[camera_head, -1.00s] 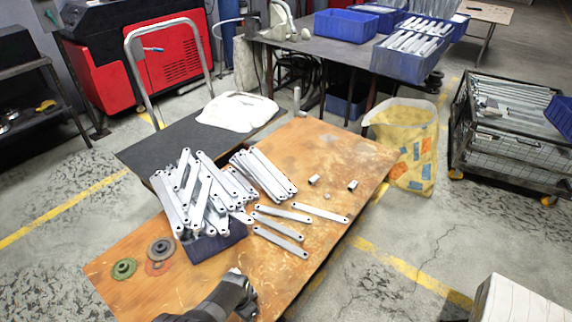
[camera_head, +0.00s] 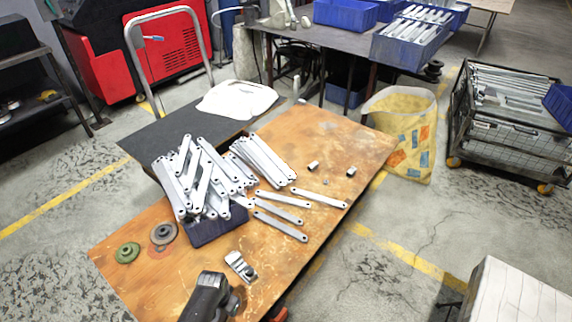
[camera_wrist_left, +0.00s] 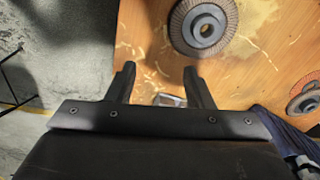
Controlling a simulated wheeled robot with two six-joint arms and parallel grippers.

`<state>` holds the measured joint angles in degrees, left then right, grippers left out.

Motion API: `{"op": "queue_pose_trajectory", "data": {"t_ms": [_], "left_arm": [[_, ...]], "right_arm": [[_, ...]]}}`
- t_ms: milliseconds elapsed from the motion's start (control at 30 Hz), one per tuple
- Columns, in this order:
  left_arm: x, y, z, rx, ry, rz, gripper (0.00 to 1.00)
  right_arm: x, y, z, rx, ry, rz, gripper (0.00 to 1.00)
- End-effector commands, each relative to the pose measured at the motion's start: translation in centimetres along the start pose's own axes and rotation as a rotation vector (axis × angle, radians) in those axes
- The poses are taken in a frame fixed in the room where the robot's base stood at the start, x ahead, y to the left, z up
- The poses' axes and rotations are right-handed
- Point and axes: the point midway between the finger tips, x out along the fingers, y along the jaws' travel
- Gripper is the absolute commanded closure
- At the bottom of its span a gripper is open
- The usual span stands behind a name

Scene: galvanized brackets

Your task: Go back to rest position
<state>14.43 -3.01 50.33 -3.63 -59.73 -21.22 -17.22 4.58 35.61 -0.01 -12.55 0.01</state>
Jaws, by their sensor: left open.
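My left gripper (camera_wrist_left: 158,72) is open, with two black fingers apart above the wooden table (camera_head: 130,265). In the head view, a black part of my left arm (camera_head: 208,297) shows at the bottom, over the near side of the table. A small shiny metal piece (camera_head: 240,266) lies on the table just beyond it. In the left wrist view a metal thing (camera_wrist_left: 168,100) shows between the finger bases, partly hidden by the gripper body. I cannot tell whether it touches the gripper. My right gripper is not in view.
A dark blue bin (camera_head: 217,226) piled with galvanized brackets (camera_head: 190,180) stands on the table. Loose brackets (camera_head: 282,198) lie to its right. A green disc (camera_head: 127,252) and a grey disc (camera_head: 163,233) lie left of the bin.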

Motion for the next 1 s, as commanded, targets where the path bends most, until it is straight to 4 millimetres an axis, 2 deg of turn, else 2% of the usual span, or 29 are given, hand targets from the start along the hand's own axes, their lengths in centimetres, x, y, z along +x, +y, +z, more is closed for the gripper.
{"op": "queue_pose_trajectory", "data": {"t_ms": [267, 500, 800, 1000], "left_arm": [[-4.2, -2.6, 5.2, -0.17, 0.047, -0.05, 0.53], [-9.5, -3.8, 10.2, -0.293, 0.089, -0.098, 0.53], [-17.9, -3.6, 16.5, -0.416, 0.144, -0.154, 0.53], [-22.4, -2.9, 19.3, -0.463, 0.172, -0.178, 0.53]], "right_arm": [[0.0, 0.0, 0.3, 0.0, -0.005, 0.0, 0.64], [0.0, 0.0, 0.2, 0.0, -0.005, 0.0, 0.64], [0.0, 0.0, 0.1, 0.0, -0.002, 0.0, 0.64], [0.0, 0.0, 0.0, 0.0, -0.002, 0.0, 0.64]]}}
